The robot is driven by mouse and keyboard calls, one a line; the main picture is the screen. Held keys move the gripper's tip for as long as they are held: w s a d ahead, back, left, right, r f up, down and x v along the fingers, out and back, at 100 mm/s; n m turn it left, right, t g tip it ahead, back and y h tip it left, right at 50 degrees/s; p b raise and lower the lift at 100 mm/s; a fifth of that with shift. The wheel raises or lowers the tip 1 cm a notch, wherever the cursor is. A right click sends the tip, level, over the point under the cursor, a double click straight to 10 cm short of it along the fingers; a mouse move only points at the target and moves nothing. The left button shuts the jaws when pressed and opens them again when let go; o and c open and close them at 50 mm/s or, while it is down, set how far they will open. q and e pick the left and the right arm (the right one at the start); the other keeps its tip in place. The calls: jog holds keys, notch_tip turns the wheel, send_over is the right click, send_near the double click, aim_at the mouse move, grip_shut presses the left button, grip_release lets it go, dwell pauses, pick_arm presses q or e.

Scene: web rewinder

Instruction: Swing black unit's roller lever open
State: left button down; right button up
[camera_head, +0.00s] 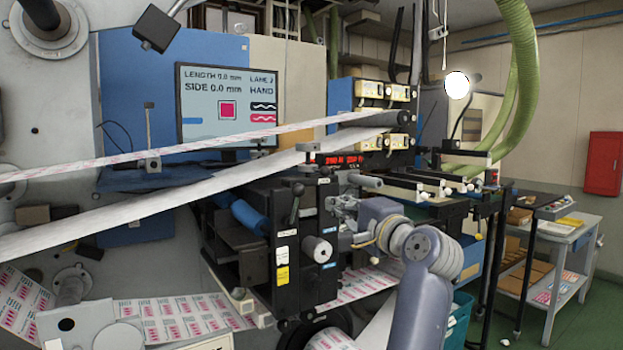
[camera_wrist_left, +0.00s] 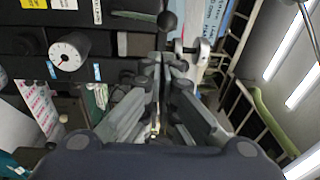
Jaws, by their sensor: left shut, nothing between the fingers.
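In the left wrist view a black ball knob (camera_wrist_left: 167,21) on a thin stem shows just beyond the fingertips. My left gripper (camera_head: 338,208) is right of the lever, close to the unit's upper right side. In the wrist view the gripper (camera_wrist_left: 163,66) is shut with nothing held. Whether its fingertips touch the unit cannot be told. My right gripper is not in view.
White and printed webs (camera_head: 150,205) run across above and left of the unit. A screen (camera_head: 226,105) stands behind. Metal bars (camera_head: 405,188) stick out right of the gripper. A grey cart (camera_head: 575,240) with boxes stands at the far right, with green floor around it.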

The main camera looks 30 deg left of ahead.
aim_at(294, 207)
pick_arm(q)
jog(key=shift+s+d+r+n+h, duration=0.1)
jog(key=shift+s+r+n+h, duration=0.1)
jog(key=shift+r+n, duration=0.25)
jog(key=shift+s+d+r+n+h, duration=0.1)
jog(key=shift+r+n+h, duration=0.1)
jog(key=shift+r+n, duration=0.2)
jog(key=shift+a, duration=0.15)
jog(key=p+x, duration=0.5)
jog(key=x, duration=0.5)
